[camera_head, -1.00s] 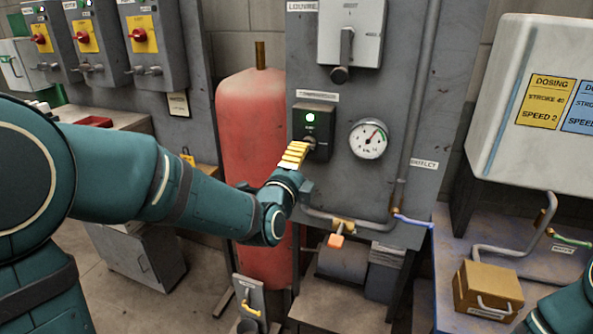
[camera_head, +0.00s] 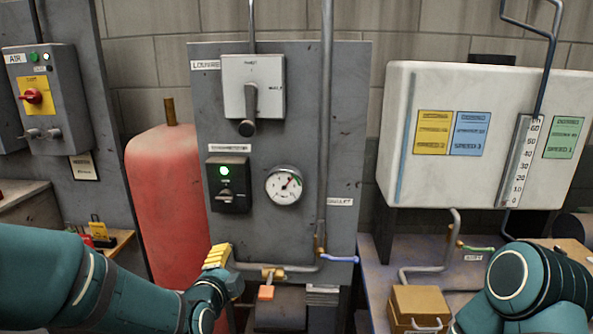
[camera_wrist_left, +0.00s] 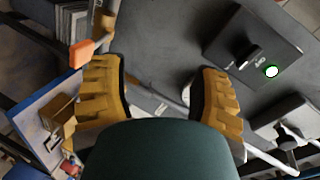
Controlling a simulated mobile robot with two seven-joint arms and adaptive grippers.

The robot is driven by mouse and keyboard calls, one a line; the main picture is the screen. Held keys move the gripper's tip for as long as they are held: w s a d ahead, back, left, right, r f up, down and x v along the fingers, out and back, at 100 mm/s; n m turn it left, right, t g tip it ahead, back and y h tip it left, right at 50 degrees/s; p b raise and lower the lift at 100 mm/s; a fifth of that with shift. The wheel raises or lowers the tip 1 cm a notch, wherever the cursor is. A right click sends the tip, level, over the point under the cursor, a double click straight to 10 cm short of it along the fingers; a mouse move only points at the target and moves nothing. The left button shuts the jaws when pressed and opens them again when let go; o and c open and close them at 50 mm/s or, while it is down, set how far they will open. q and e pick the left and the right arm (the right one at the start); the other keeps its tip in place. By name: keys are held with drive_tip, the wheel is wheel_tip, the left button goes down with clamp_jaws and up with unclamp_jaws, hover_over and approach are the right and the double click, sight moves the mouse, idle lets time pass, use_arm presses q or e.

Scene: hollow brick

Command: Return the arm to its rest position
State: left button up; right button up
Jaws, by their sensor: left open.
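My left gripper (camera_head: 217,256) has yellow fingers and is in front of the lower part of the grey panel, below the black switch box. In the left wrist view its two fingers (camera_wrist_left: 162,85) are spread apart with nothing between them. The black switch box (camera_head: 229,184) has a lit green lamp and a small knob, and it also shows in the left wrist view (camera_wrist_left: 252,55). The gripper is apart from the box. My right arm shows at the lower right of the head view; its gripper is out of the picture.
A round gauge (camera_head: 284,186) and a louvre lever box (camera_head: 253,87) are on the panel. An orange-tagged valve (camera_head: 266,292) and pipe lie close beside the left gripper. A red tank (camera_head: 160,205) stands at left. A white dosing tank (camera_head: 393,130) and brown box (camera_head: 418,305) are at right.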

use_arm(q)
drive_tip(key=s+d+f+n+g, duration=0.1)
drive_tip(key=s+f+n+g, duration=0.2)
drive_tip(key=f, duration=0.5)
drive_tip(key=s+d+f+n+g+h, duration=0.1)
drive_tip(key=s+f+n+g, duration=0.15)
drive_tip(key=f, duration=0.45)
drive_tip(key=s+d+f+n+g, duration=0.1)
drive_tip(key=s+f+n+g, duration=0.2)
drive_tip(key=f, duration=0.5)
drive_tip(key=s+d+f+n+g+h, duration=0.1)
drive_tip(key=s+d+f+n+g, duration=0.1)
drive_tip(key=s+f+n, duration=0.2)
drive_tip(key=s+d+f+n+g+h, duration=0.1)
drive_tip(key=s+f+n+g, duration=0.2)
drive_tip(key=s+f, duration=0.3)
drive_tip(key=s+n, duration=0.1)
drive_tip(key=s, duration=0.3)
drive_tip(key=shift+d, duration=0.4)
drive_tip(key=shift+n, duration=0.25)
